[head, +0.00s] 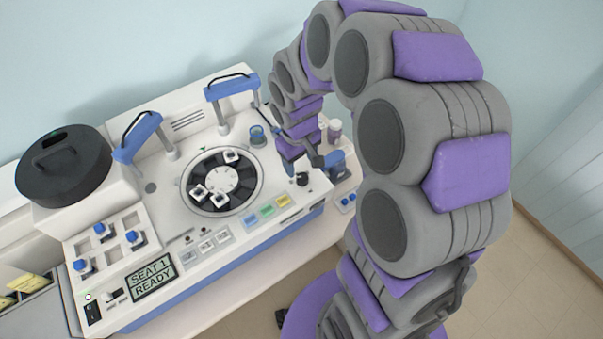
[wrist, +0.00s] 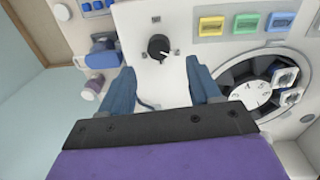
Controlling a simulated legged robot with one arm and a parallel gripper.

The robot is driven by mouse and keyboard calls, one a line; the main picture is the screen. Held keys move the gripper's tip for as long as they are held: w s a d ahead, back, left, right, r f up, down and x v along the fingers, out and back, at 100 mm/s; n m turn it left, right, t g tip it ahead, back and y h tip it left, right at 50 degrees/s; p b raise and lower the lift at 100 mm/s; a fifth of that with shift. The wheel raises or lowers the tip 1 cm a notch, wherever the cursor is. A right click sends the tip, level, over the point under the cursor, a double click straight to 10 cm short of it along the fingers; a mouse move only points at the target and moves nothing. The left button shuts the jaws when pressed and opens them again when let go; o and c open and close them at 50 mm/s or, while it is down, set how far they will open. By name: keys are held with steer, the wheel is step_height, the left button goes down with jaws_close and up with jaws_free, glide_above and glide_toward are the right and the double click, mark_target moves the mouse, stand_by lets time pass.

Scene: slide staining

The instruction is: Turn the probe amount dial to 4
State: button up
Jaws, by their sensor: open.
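The same black knob (head: 302,179) shows at the machine's right end in the head view. My gripper (wrist: 163,83) is open, its two blue fingers spread left and right of the knob's line. The knob lies beyond the fingertips, apart from them. In the head view my gripper (head: 303,164) is right by the knob, partly hidden by my arm.
A round carousel (head: 222,181) with slide holders sits left of the knob. Yellow, green and blue buttons (head: 267,211) lie between them along the front. A display (head: 153,286) reads "SEAT 1 READY". A blue device (head: 337,163) and a lidded jar (head: 334,130) stand right.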

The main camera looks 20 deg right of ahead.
mark_target(302, 177)
steer(key=f, duration=0.7)
steer(key=shift+w+d, duration=0.1)
steer(key=shift+d, duration=0.15)
steer(key=c, duration=1)
